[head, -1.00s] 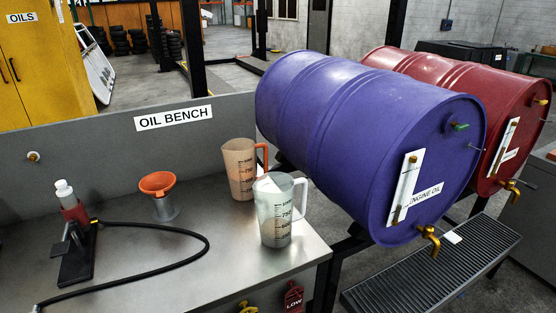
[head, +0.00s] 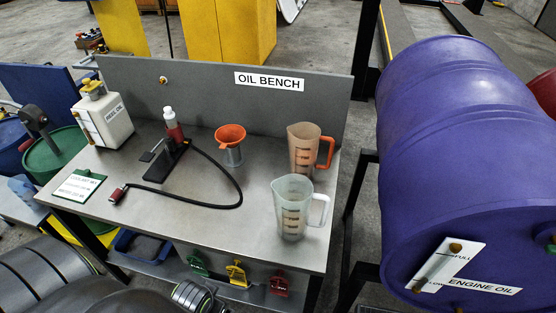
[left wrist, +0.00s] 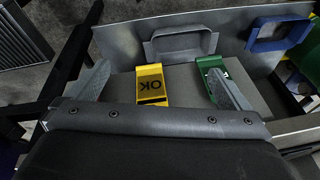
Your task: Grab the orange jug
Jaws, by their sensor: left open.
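The orange jug (head: 304,150), with a cloudy orange-brown body and an orange handle on its right, stands upright at the back right of the oil bench (head: 255,219). A clear jug (head: 292,208) with a white handle stands in front of it, close to its lower part. The orange jug is not in that view. My right gripper is not in view.
An orange funnel (head: 230,135), a hand pump with a black hose (head: 222,203) and a white canister (head: 103,117) stand on the bench. A purple drum (head: 450,150) is right of it.

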